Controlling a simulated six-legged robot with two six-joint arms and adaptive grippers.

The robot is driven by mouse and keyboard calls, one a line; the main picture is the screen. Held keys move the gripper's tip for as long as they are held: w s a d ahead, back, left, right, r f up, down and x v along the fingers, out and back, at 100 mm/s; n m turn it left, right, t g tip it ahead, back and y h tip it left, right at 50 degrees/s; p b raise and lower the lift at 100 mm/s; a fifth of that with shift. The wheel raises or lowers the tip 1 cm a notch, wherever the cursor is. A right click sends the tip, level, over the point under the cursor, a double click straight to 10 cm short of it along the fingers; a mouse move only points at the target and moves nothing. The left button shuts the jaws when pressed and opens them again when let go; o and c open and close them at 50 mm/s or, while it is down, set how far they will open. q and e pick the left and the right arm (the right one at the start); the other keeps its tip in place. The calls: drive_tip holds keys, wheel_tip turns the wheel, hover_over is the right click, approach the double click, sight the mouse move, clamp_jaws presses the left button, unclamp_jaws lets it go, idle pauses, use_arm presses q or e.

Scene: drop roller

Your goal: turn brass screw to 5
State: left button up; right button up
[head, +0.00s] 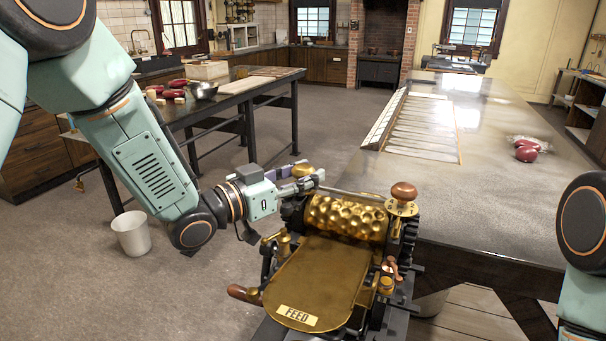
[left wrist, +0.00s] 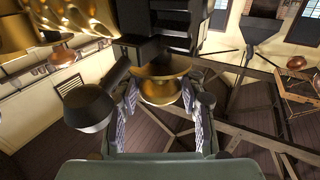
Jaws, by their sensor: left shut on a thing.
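The drop roller is a brass and dark metal machine with a dimpled brass roller (head: 345,217) and a brass feed plate (head: 318,283) labelled FEED. A brass screw head (head: 302,170) shows at the roller's left end, partly hidden by my left gripper (head: 306,183). In the left wrist view, the fingers of my left gripper (left wrist: 160,93) stand on both sides of the round brass screw head (left wrist: 165,72) and are shut on it. No number or dial mark is readable in either view. My right gripper is out of view; only part of the right arm shows.
A long worktable (head: 480,210) stands on the right, with red sweets in clear wrap (head: 526,150). A side table (head: 235,97) and a white bucket (head: 131,235) stand left. The floor between is clear.

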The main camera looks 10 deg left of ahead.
use_arm(q)
drive_tip(key=o, duration=1.2)
drive_tip(key=shift+d, duration=0.1)
drive_tip(key=shift+c, duration=0.2)
drive_tip(key=v, duration=1.1)
drive_tip(key=shift+s+a, duration=0.25)
drive_tip(key=shift+a, duration=0.1)
drive_tip(key=shift+s, duration=0.15)
